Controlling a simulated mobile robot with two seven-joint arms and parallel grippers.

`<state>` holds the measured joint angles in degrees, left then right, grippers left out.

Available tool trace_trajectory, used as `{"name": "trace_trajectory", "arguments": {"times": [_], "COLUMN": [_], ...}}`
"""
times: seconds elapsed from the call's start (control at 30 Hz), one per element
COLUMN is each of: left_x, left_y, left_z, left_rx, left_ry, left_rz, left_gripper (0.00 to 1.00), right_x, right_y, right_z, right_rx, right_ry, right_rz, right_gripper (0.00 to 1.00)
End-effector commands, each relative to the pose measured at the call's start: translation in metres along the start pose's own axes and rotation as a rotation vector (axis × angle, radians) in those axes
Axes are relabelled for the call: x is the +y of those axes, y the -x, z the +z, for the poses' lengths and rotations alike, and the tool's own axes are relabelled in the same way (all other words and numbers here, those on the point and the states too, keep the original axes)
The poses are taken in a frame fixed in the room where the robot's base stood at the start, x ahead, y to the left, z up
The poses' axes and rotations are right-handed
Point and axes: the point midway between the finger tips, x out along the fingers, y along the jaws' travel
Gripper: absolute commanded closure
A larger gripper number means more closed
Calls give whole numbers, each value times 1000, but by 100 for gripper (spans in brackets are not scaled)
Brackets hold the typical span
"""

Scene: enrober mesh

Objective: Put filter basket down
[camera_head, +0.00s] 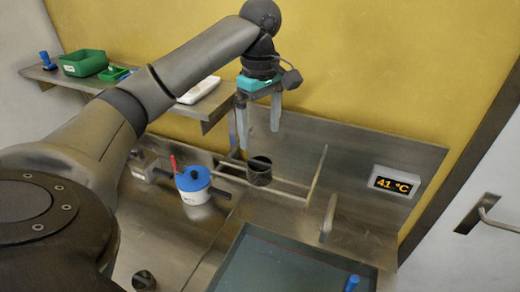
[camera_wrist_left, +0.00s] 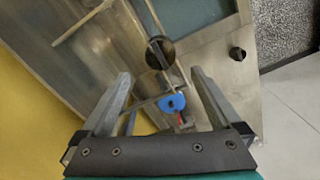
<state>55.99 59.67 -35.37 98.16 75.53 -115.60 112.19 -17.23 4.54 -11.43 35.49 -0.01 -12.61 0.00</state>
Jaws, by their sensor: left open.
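A dark cylindrical filter basket (camera_head: 259,176) stands upright by the metal rails at the back of the steel worktop in the head view. In the left wrist view the basket (camera_wrist_left: 160,52) shows as a dark round shape with a thin bar running by it. My left gripper (camera_head: 259,138) is open and empty, pointing down above the basket and apart from it. Its two fingers (camera_wrist_left: 160,74) are spread in the wrist view, with nothing between them. My right gripper is in neither view.
A white pot with a blue lid (camera_head: 194,180) and side handles stands left of the basket. A temperature display (camera_head: 394,184) is at the right. A shelf holds green bins (camera_head: 83,63). A dark tray (camera_head: 290,268) lies in front.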

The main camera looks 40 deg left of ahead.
Motion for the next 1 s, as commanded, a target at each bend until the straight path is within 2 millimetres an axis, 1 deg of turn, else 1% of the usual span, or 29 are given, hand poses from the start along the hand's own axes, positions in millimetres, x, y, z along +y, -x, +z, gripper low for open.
{"name": "trace_trajectory", "arguments": {"times": [0.1, 0.3, 1.0], "left_x": [1, 0, 0], "left_y": [11, 19, 20], "left_z": [0, 0, 0], "left_rx": [1, 1, 0], "left_ry": [0, 0, 0], "left_rz": [1, -1, -2], "left_gripper": [2, 2, 2], "right_x": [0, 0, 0], "right_y": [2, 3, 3], "right_z": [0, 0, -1], "right_rx": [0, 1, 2], "right_ry": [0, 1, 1], "right_rz": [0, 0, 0], "right_gripper": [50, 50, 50]}}
